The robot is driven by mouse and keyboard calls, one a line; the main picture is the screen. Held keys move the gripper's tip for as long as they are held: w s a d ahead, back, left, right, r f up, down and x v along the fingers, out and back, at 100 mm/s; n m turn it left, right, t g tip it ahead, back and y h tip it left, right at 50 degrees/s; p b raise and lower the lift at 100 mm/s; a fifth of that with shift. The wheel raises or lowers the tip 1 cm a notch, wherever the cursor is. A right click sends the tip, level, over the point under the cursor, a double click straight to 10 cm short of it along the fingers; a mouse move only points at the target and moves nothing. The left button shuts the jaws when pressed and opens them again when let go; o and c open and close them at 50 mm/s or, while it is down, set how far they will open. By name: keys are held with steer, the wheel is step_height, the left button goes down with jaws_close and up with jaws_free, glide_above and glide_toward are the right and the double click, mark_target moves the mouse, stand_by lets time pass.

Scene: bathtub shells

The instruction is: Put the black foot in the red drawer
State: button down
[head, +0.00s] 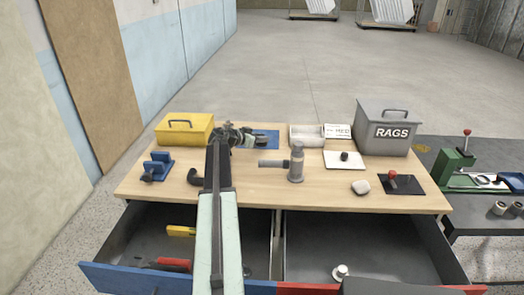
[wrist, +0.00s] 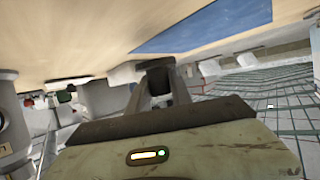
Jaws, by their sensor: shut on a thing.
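My gripper (head: 238,137) is above the back middle of the wooden bench, by a blue mat. In the wrist view it (wrist: 157,85) is shut on a small dark piece, which looks like the black foot (wrist: 157,76). In the head view the arm's end hides the held piece or blends with it. The red drawer (head: 303,289) is the right one under the bench. It is pulled open, with a grey floor and a small silver knob (head: 340,272) near its front. A small black piece (head: 344,156) sits on a white card at the right.
The blue-fronted drawer (head: 135,279) at the left is also open, with yellow and red-handled tools. On the bench are a yellow box (head: 184,129), a blue clamp (head: 156,166), a grey upright tool (head: 296,162) and the RAGS bin (head: 388,126). The bench's front strip is mostly clear.

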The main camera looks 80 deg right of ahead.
mark_target(261, 150)
step_height(261, 150, down, 4)
steer(key=b, duration=0.3)
steer(key=shift+r, duration=0.4)
steer(key=shift+f, duration=0.15)
steer(key=c, duration=1.6)
jaws_free()
steer(key=shift+f, duration=0.1)
steer(key=o, duration=0.4)
steer(key=shift+o, duration=0.2)
steer(key=shift+r+p, duration=0.3)
steer(key=p+v, duration=0.4)
steer(key=v, duration=0.8)
steer(key=shift+p, duration=0.35)
